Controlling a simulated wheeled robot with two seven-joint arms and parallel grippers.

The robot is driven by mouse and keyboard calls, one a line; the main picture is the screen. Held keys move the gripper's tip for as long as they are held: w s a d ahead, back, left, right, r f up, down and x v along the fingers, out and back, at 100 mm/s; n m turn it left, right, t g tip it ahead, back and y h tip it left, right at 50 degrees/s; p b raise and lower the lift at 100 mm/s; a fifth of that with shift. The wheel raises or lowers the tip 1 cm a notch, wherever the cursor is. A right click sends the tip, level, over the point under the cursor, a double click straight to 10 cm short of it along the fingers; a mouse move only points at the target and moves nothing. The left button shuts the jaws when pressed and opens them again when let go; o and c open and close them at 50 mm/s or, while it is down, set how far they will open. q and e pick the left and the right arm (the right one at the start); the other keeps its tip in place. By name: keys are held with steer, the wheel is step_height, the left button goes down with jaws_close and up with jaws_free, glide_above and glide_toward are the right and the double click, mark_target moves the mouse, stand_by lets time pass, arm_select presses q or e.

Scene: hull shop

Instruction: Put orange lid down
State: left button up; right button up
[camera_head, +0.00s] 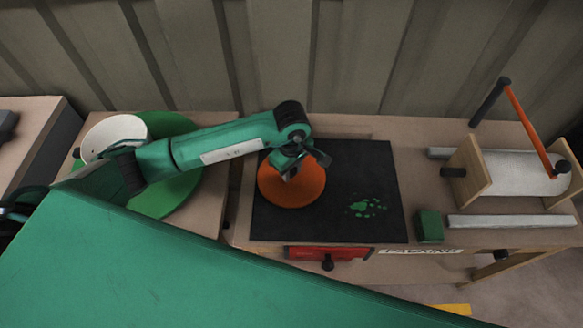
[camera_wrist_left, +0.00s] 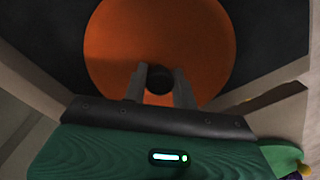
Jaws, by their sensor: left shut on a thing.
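The orange lid (camera_head: 290,188) is a round disc over the left part of a black mat (camera_head: 330,228) on the workbench. I cannot tell whether it touches the mat. My left gripper (camera_head: 289,172) comes from the left above the lid. In the left wrist view the gripper (camera_wrist_left: 159,88) is shut on the lid's dark round knob (camera_wrist_left: 159,78), and the orange disc (camera_wrist_left: 160,30) spreads beyond the fingers. My right gripper is not in view.
Green pieces (camera_head: 368,207) lie on the mat right of the lid. A green block (camera_head: 430,226) stands at the mat's right edge, near a grey bar (camera_head: 510,221) and a wooden frame with an orange handle (camera_head: 531,130). A white bowl (camera_head: 113,132) sits on a green disc (camera_head: 160,203) at left.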

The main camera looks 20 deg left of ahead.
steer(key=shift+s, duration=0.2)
arm_select(q)
steer(key=shift+f, duration=0.1)
steer(key=o, duration=1)
steer(key=shift+r, duration=0.2)
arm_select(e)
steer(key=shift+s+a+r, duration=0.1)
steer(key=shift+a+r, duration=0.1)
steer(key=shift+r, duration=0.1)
arm_select(q)
steer(key=shift+w+r, duration=0.1)
steer(key=shift+r, duration=0.45)
step_height(320, 180, up, 11)
steer(key=shift+f+b, duration=0.1)
steer(key=shift+b, duration=0.6)
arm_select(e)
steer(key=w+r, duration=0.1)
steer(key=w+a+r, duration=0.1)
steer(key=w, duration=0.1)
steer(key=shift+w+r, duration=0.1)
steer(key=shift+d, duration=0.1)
